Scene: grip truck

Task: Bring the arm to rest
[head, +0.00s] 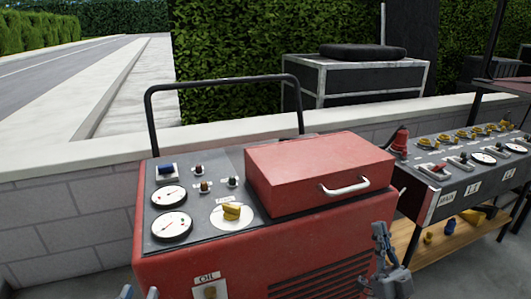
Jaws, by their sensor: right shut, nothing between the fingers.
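My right gripper (380,232) stands at the lower right of the head view, in front of the red machine's (280,247) right front side. Its fingers point up, shut and empty. Of my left gripper (140,291), only two grey tips show at the bottom edge, left of the OIL label. They are apart with nothing visible between them; the rest is cut off. The red machine has a lid with a silver handle (346,187) and a dark panel with two white gauges and a yellow knob (231,210).
A black bar handle (222,80) rises behind the machine. A console (465,165) with yellow knobs and a red beacon (400,140) stands at right, above a wooden shelf (445,248) with small parts. A low block wall (65,210) runs behind, with a dark crate (360,80) beyond it.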

